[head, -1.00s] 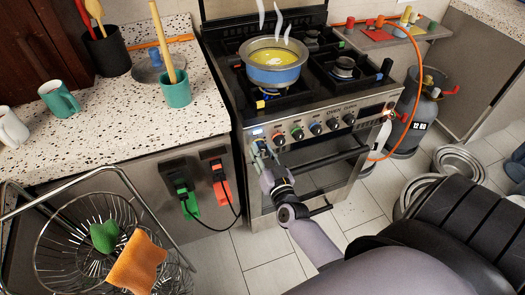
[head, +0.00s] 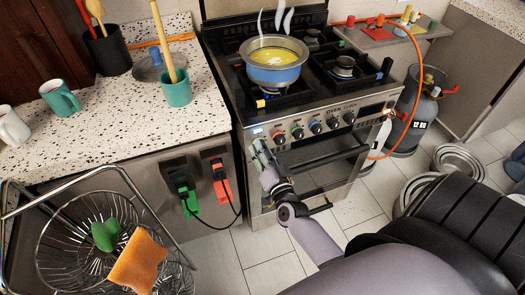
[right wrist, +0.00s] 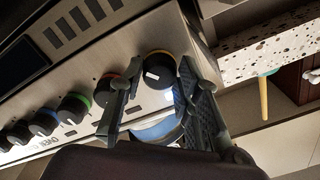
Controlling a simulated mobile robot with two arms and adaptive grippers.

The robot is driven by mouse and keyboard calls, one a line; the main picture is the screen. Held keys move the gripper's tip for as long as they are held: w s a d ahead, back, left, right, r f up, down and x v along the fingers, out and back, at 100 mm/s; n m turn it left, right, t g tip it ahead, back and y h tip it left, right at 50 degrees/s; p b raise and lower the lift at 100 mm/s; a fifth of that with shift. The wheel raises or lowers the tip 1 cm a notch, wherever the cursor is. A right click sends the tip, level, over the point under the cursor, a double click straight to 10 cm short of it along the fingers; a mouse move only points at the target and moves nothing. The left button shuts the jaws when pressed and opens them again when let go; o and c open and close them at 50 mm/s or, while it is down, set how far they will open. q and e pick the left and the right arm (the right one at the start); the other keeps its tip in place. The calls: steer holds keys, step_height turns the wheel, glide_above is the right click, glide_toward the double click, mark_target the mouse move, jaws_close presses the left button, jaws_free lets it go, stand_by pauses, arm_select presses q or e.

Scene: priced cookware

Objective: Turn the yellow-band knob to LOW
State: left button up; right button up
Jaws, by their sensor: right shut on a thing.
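The yellow-band knob (right wrist: 158,70) is at the end of the knob row in the right wrist view. It is dark with a yellow ring, and its white mark faces the camera. My right gripper (right wrist: 152,90) is shut on it, with one finger on each side. In the head view, my right gripper (head: 261,150) is at the left end of the stove's front panel and hides this knob. The LOW label cannot be made out. My left gripper is not in view.
The red-band knob (right wrist: 107,90) is close beside my finger, with the green-band knob (right wrist: 75,106) beyond it. A steaming blue pot (head: 274,65) stands on the stove above. The oven handle (head: 325,155) runs just below the knobs. A wire basket (head: 90,245) stands at left.

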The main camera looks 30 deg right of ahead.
steer(key=o, duration=1.1)
steer(key=shift+o, duration=0.2)
steer(key=v, duration=1.2)
steer(key=shift+f, duration=0.1)
